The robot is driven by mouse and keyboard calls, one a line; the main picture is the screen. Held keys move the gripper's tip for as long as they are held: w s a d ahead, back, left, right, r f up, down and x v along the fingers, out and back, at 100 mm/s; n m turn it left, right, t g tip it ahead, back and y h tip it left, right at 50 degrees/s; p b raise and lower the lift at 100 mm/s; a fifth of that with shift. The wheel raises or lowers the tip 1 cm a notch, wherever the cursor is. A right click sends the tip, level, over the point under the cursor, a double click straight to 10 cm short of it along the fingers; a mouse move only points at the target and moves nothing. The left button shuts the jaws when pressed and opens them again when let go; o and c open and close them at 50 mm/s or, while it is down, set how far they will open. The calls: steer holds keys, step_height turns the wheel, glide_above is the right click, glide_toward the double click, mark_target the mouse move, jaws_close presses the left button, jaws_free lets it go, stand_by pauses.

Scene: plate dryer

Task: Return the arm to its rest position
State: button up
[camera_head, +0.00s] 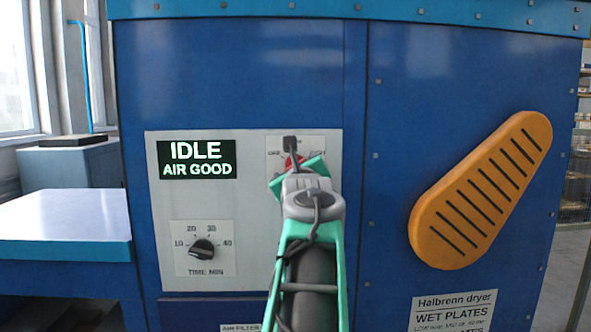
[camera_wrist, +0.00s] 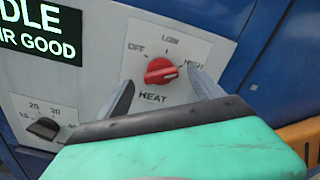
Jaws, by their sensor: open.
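The pale line on the knob lies toward the HIGH label. In the head view my gripper (camera_head: 292,152) and arm reach up from the bottom and hide much of this knob (camera_head: 294,162). How far the fingertips are from the panel is hard to tell.
A display (camera_head: 196,160) reads IDLE, AIR GOOD. A black TIME MIN knob (camera_head: 203,249) sits at the panel's lower left. An orange slotted cover (camera_head: 480,190) is on the blue dryer front (camera_head: 390,150) at right. A pale-topped ledge (camera_head: 65,217) stands at left.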

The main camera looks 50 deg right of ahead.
steer(key=shift+v, duration=1.55)
steer(key=shift+f, duration=0.1)
